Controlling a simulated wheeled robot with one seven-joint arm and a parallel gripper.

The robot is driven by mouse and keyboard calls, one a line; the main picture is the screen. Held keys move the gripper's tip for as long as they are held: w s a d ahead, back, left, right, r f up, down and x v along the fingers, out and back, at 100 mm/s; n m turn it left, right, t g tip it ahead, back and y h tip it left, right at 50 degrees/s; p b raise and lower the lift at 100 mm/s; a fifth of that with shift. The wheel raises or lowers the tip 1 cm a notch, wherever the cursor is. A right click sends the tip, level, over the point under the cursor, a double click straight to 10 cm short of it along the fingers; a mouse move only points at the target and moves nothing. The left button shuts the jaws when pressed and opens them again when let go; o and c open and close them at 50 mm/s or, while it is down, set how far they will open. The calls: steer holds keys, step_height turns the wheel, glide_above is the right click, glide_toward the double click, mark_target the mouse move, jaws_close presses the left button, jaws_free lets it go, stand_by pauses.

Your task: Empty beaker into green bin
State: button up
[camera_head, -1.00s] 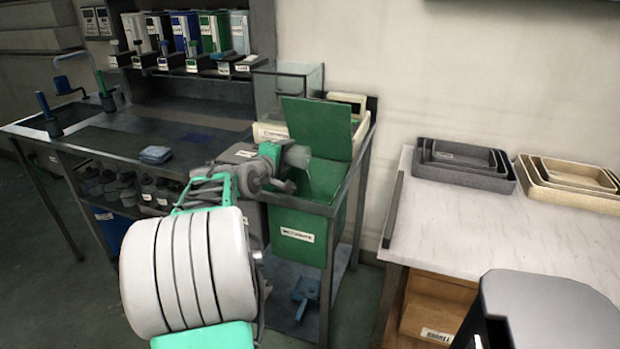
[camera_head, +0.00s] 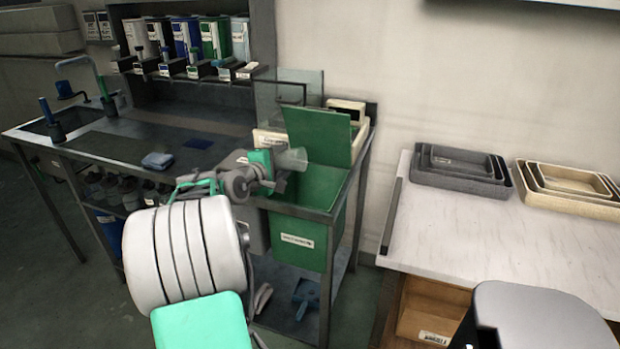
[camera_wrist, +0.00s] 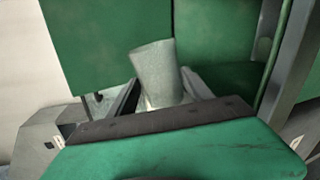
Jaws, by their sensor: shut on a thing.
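The clear beaker (camera_head: 291,159) is in my gripper (camera_head: 272,166), which is shut on it. The beaker lies nearly on its side above the opening of the green bin (camera_head: 298,245), with its mouth toward the right. The bin's lid (camera_head: 318,135) stands open behind the beaker. In the wrist view the beaker (camera_wrist: 157,72) shows as a tilted, greyish translucent cup between the fingers (camera_wrist: 160,100), with green bin surfaces behind it. I cannot tell whether anything is left inside the beaker.
A dark bench (camera_head: 110,150) with a blue cloth (camera_head: 157,160) is at the left. A glass-walled box (camera_head: 310,85) stands behind the bin. At the right, a pale table (camera_head: 520,240) holds grey trays (camera_head: 460,165) and beige trays (camera_head: 570,182).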

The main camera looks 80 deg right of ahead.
steer(key=p, duration=0.1)
steer(key=w+r+n+p, duration=0.1)
steer(key=shift+w+r+g+p, duration=0.2)
steer(key=shift+r+g+p, duration=0.05)
steer(key=shift+g+p, duration=0.1)
steer(key=shift+w+r+n+p, duration=0.15)
steer(key=shift+n+p, duration=0.35)
steer(key=shift+p, duration=0.25)
steer(key=f+n+p, duration=0.1)
steer(key=n+p, duration=0.1)
steer(key=shift+g+p, duration=0.3)
steer(key=shift+g, duration=0.05)
steer(key=shift+w+d+r+n+p, duration=0.15)
steer(key=shift+r+n+p, duration=0.2)
steer(key=shift+p, duration=0.4)
steer(key=shift+f+n+g+h+p, duration=0.3)
steer(key=shift+f+n+p, duration=0.05)
steer(key=shift+f+n, duration=0.1)
steer(key=n+p, duration=0.1)
steer(key=w+n+p, duration=0.1)
steer(key=w+n+g+p, duration=0.1)
steer(key=shift+d+r, duration=0.1)
steer(key=shift+r, duration=0.15)
steer(key=w+n+p, duration=0.1)
steer(key=n, duration=0.1)
steer(key=w+r+n+h+p, duration=0.1)
steer(key=n, duration=0.1)
steer(key=shift+w+d+g+h+p, duration=0.15)
steer(key=shift+g+h+p, duration=0.15)
steer(key=shift+g, duration=0.1)
